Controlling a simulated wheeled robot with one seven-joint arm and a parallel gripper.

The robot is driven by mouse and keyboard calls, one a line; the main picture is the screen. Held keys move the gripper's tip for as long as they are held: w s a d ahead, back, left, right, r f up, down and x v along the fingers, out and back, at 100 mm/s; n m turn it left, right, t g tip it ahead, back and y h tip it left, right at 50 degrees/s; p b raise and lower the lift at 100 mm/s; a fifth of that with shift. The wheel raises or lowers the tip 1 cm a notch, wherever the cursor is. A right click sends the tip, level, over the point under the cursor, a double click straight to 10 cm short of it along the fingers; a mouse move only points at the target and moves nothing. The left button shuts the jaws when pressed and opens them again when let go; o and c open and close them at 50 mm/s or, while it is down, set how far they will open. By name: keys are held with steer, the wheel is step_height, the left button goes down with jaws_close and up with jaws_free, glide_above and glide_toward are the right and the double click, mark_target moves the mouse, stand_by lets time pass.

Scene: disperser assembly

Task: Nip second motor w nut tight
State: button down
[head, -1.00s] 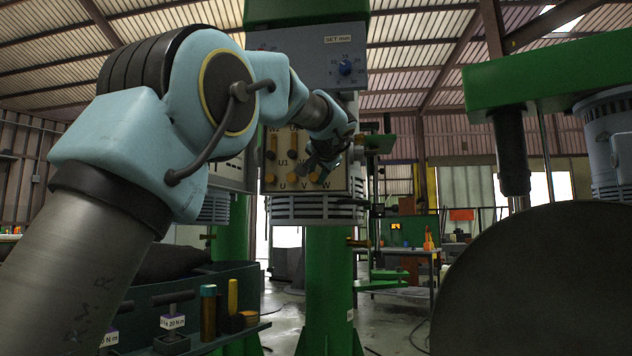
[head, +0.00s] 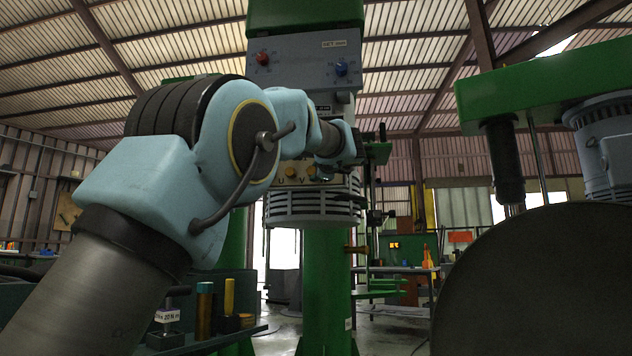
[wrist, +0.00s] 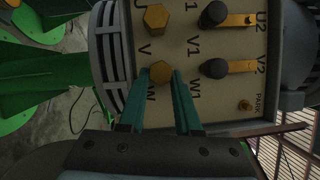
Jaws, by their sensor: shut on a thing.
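The motor's terminal panel shows in the wrist view with a brass hex nut (wrist: 160,73) at the W mark. My gripper (wrist: 160,76) has its two teal fingers on either side of this nut and is shut on it. Another brass nut (wrist: 156,17) sits at the V mark, apart from the fingers. In the head view, my gripper (head: 327,177) is at the right side of the second motor (head: 313,206), and my wrist hides much of the panel.
In the wrist view, two dark nuts (wrist: 214,68) hold brass links (wrist: 243,66) right of the fingers. A small brass post stands at PARK (wrist: 244,105). The head view shows a control box (head: 305,62) above and a tool shelf (head: 215,340) at lower left.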

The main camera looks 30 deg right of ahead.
steer(key=shift+f+m+t+h+b, duration=0.15)
steer(key=shift+m+t+b, duration=0.1)
steer(key=shift+m+b, duration=0.45)
steer(key=shift+f+m+t+h+b, duration=0.15)
steer(key=shift+m+t+b, duration=0.1)
steer(key=shift+m+b, duration=0.45)
steer(key=shift+m, duration=0.3)
steer(key=c, duration=0.6)
jaws_free()
steer(key=shift+r, duration=0.1)
steer(key=b+v, duration=0.2)
steer(key=v, duration=0.8)
steer(key=shift+s+a+b, duration=0.2)
steer(key=shift+s+b, duration=0.15)
